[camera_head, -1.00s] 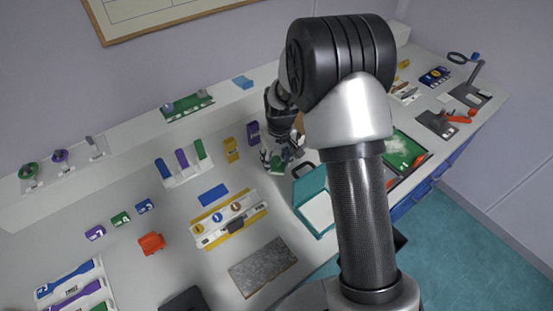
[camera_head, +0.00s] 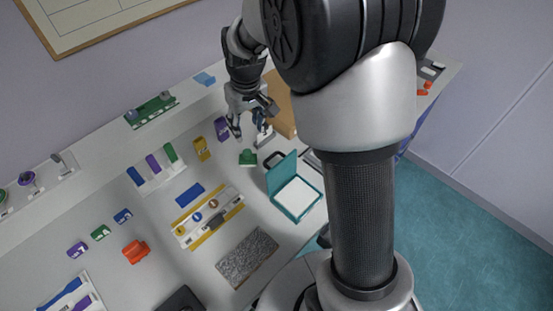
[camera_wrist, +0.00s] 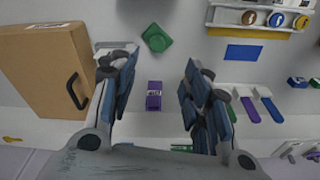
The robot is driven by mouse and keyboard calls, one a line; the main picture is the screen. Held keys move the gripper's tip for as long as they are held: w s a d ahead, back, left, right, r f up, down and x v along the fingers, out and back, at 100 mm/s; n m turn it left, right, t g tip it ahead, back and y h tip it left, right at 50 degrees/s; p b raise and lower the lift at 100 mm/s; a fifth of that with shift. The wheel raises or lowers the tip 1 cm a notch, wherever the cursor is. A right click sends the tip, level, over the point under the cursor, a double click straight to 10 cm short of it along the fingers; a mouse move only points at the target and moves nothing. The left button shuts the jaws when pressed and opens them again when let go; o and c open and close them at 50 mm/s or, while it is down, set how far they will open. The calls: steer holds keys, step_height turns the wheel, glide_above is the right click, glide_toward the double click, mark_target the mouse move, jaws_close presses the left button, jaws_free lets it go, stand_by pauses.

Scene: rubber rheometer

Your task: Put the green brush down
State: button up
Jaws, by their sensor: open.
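The green brush (camera_head: 248,158) lies on the light bench top, left of the open teal case. It also shows in the wrist view (camera_wrist: 157,38), as a green piece with a rounded middle; its bristles cannot be made out. My gripper (camera_head: 252,127) is above and behind the brush, apart from it. In the wrist view my gripper (camera_wrist: 155,62) has its fingers wide apart with nothing between them. The brush lies beyond the fingertips.
A brown cardboard box (camera_wrist: 45,65) stands close beside my gripper. Small purple (camera_head: 222,129) and yellow (camera_head: 202,149) containers stand left of the brush. The open teal case (camera_head: 295,196) is to its right.

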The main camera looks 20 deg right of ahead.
steer(key=s+r+t, duration=0.2)
steer(key=s+r, duration=1)
steer(key=s, duration=0.2)
steer(key=s+m+t, duration=0.1)
steer(key=s, duration=1.2)
steer(key=shift+s+r+m, duration=0.3)
steer(key=shift+r+m, duration=0.1)
steer(key=shift+r, duration=0.05)
steer(key=shift+a, duration=0.1)
